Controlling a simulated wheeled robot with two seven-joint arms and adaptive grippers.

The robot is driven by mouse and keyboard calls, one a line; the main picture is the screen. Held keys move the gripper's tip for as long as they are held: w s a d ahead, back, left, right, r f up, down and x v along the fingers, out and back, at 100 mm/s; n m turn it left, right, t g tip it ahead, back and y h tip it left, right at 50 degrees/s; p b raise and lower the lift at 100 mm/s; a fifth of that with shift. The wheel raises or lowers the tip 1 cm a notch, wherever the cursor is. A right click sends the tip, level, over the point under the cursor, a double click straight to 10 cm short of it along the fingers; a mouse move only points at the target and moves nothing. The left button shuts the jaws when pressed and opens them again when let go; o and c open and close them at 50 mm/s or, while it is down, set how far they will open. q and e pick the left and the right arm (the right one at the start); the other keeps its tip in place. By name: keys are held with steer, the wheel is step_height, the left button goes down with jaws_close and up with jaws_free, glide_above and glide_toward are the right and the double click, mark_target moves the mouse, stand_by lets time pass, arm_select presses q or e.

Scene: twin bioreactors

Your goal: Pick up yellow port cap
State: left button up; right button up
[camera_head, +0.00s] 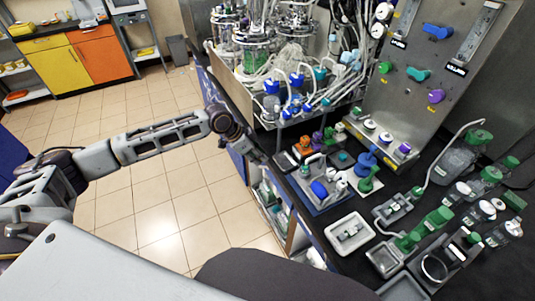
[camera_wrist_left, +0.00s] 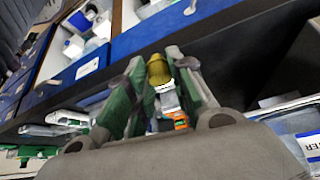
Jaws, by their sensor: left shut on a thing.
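The yellow port cap (camera_wrist_left: 158,70) shows in the left wrist view, between the green-padded fingers of my left gripper (camera_wrist_left: 160,88). The gripper is shut on it. In the head view my left arm reaches in from the left, and my left gripper (camera_head: 255,156) is at the left edge of the dark bench, beside the blue tray. The cap is too small or hidden to make out there. My right gripper is in neither view.
The dark bench (camera_head: 330,225) is crowded: a blue tray (camera_head: 318,206) with fittings, a white tray (camera_head: 349,234), and green-capped bottles (camera_head: 462,155). A metal panel (camera_head: 420,75) and tubed bioreactors stand behind. Open tiled floor (camera_head: 160,215) lies to the left.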

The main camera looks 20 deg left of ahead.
arm_select(q)
steer(key=s+a, duration=0.4)
steer(key=a, duration=0.2)
steer(key=shift+s+a+b, duration=0.3)
